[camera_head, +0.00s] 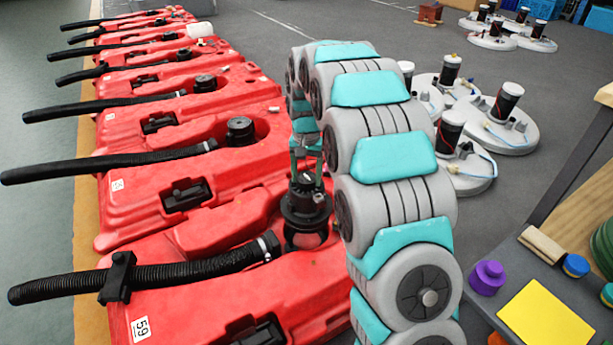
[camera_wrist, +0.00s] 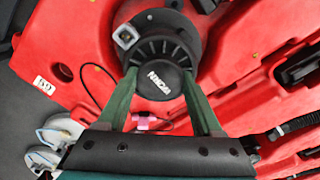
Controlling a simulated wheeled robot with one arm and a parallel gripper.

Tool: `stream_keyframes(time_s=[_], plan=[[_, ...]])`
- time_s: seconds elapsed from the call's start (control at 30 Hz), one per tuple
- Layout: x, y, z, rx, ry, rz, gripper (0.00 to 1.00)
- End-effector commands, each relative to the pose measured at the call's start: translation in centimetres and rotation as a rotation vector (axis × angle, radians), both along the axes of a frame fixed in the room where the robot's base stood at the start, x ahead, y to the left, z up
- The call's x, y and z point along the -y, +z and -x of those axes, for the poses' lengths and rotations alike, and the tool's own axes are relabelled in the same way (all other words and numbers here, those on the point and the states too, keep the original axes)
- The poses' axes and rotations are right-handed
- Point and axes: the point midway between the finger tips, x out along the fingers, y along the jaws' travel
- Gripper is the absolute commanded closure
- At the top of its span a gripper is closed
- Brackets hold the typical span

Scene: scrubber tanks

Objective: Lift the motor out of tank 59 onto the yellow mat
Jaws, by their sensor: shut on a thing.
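The black motor (camera_head: 305,208) is upright at the opening of tank 59 (camera_head: 185,305), the nearest red tank, whose label shows at its front left. I cannot tell whether the motor is seated or slightly raised. My gripper (camera_head: 307,165) comes down from above and is shut on the motor's top. In the wrist view, the green fingers of my gripper (camera_wrist: 159,76) press on either side of the round motor cap (camera_wrist: 160,84) with white lettering. The yellow mat (camera_head: 545,318) lies empty on the grey table at the lower right.
More red tanks (camera_head: 140,125) with black hoses stretch away behind. A black hose (camera_head: 190,270) lies across tank 59. Round white bases (camera_head: 505,125) stand on the floor behind.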

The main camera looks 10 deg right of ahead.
Motion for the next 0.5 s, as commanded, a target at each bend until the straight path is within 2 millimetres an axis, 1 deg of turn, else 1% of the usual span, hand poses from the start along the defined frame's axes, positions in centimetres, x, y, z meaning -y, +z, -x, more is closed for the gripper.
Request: stream_keyframes(time_s=[0.5], plan=[[0.01,0.77,-0.08,0.004,0.000,0.000,1.00]])
